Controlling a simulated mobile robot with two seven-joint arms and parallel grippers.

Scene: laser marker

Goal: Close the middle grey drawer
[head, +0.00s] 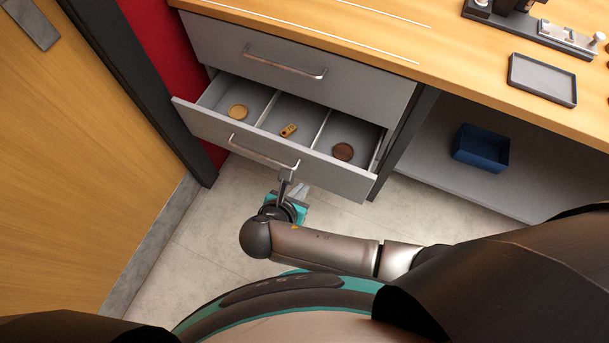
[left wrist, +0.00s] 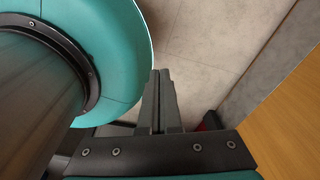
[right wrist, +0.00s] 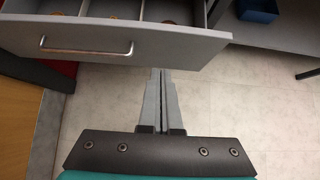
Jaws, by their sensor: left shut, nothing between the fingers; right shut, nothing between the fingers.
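The middle grey drawer (head: 335,173) is pulled open below a shut grey top drawer. Its front with a metal handle (head: 262,152) also shows in the right wrist view (right wrist: 195,46). My right gripper (head: 287,174) is shut and empty, in front of the drawer near the right end of its handle. In the right wrist view its fingertips (right wrist: 160,72) are at the lower edge of the drawer front; I cannot tell if they touch it. My left gripper (left wrist: 161,73) is shut and empty beside my teal base, away from the drawer; the head view does not show it.
The drawer's compartments hold a yellow round piece (head: 237,112), a small tan block (head: 288,131) and a brown round piece (head: 343,151). A blue bin (head: 481,147) stands on the open shelf at right. A wooden panel (head: 75,150) bounds the left. Floor is clear before the drawer.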

